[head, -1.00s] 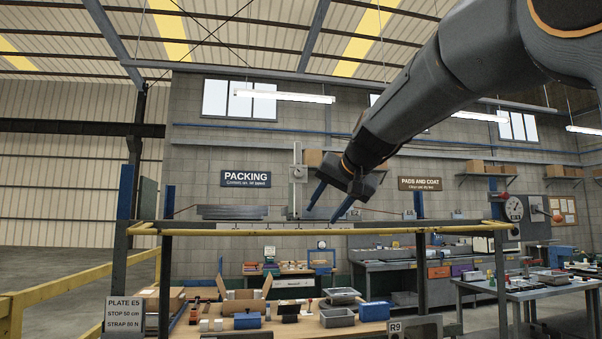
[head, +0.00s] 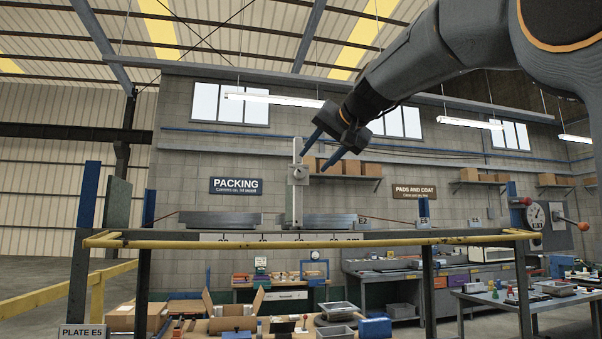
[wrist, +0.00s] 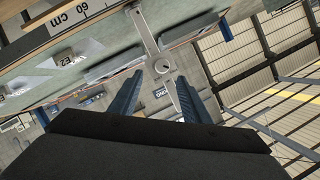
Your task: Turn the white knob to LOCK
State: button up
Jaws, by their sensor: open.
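The white knob (head: 298,174) is small and round, on a pale block fixed to an upright post (head: 297,205) above the long bench rail. In the wrist view the knob (wrist: 161,66) shows ahead, in the gap between the fingers. My gripper (head: 314,161) is open and empty, its two blue fingers pointing down-left beside the knob. In the wrist view my gripper (wrist: 170,88) has a finger on each side of the knob's line. I see no finger touching it. No LOCK mark is readable, and I cannot tell the knob's setting.
A yellow rail (head: 300,240) runs along the bench's front edge. Grey flat blocks (head: 225,219) lie on both sides of the post. A dial (head: 534,216) stands at the right end. A label plate (wrist: 75,58) shows in the wrist view.

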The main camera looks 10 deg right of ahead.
aim_at(302, 172)
jog(key=p+x, duration=0.1)
jog(key=x, duration=0.4)
jog(key=p+x, duration=0.1)
jog(key=x, duration=0.1)
jog(key=shift+a+f+p, duration=0.1)
jog(key=shift+a+p, duration=0.2)
jog(key=shift+a, duration=0.05)
jog(key=c, duration=1)
jog(key=shift+c, duration=0.2)
